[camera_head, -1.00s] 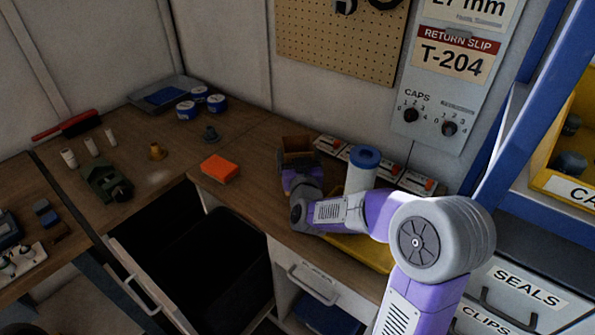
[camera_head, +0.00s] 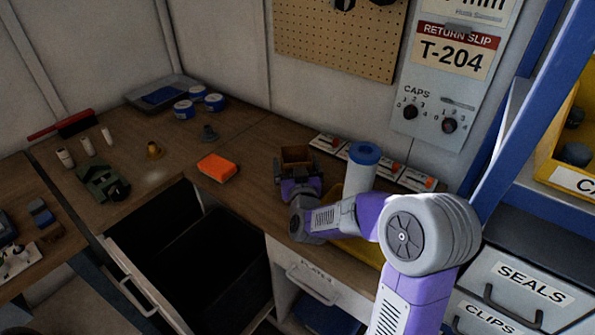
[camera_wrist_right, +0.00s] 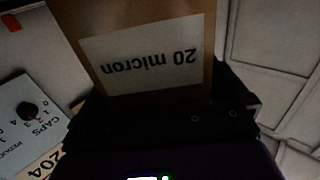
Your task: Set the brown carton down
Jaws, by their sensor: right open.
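The brown carton (camera_head: 297,153) is open-topped and upright at the back of the wooden bench, just beyond my right gripper (camera_head: 298,170). In the right wrist view the carton (camera_wrist_right: 200,25) shows close up, with a white label reading "20 micron" upside down. My right gripper (camera_wrist_right: 160,115) is open, its dark jaws at the carton's near side in that view. The carton's underside is hidden, so I cannot see its contact with the bench. My left gripper is not in view.
A white cylinder with a blue top (camera_head: 362,168) stands right of the carton, near a yellow tray (camera_head: 358,248). White cards (camera_head: 328,144) lie behind. An orange block (camera_head: 217,167) lies to the left, with free bench (camera_head: 245,190) between. An open drawer (camera_head: 205,262) is below.

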